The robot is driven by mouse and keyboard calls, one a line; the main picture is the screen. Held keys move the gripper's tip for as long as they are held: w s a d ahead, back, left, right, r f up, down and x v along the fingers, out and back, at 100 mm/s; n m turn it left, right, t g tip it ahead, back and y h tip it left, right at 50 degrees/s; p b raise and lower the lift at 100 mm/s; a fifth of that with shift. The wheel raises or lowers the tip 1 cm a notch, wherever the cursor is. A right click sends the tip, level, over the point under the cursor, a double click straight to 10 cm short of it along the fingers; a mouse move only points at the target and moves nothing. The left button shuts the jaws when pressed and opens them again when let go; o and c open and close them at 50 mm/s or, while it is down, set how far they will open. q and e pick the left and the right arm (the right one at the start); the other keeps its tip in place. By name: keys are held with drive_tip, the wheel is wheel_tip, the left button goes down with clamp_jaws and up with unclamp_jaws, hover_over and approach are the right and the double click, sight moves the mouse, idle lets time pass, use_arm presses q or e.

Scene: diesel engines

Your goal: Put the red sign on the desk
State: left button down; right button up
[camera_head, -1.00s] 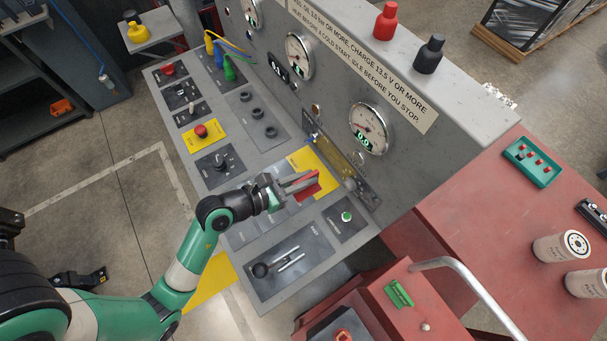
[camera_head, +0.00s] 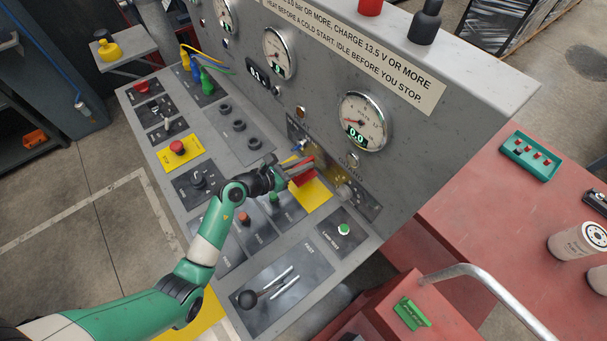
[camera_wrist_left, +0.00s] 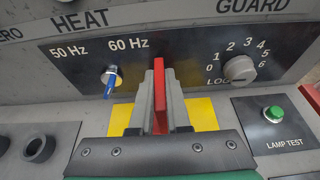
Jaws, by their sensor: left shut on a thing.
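My left gripper (camera_head: 295,167) is shut on the red sign (camera_head: 302,176), a thin flat plate. The sign stands on edge between the two grey fingers in the left wrist view (camera_wrist_left: 160,95). The gripper is over a yellow patch (camera_head: 318,197) of the grey control desk (camera_head: 375,243), near the upright gauge panel. I cannot tell whether the sign's lower edge touches the desk; the fingers and wrist hide part of it. My right gripper is not in view.
The green lamp-test button (camera_head: 344,229) is to the right. A black-knobbed lever (camera_head: 248,298) and a red button (camera_head: 177,147) stand on the desk.

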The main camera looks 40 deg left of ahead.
use_arm(q)
drive_tip(key=shift+w+a+f, duration=0.15)
drive_tip(key=shift+w+f, duration=0.05)
drive_tip(key=shift+f, duration=0.05)
wheel_tip(320, 180, down, 4)
drive_tip(key=shift+w+a+r+b, duration=0.1)
drive_tip(key=shift+w+a+b, duration=0.05)
drive_tip(key=shift+b, duration=1)
drive_tip(key=shift+r, duration=0.1)
drive_tip(key=c, duration=1.3)
unclamp_jaws()
drive_tip(key=shift+f, duration=0.2)
drive_tip(key=o, duration=0.4)
drive_tip(key=shift+r, duration=0.1)
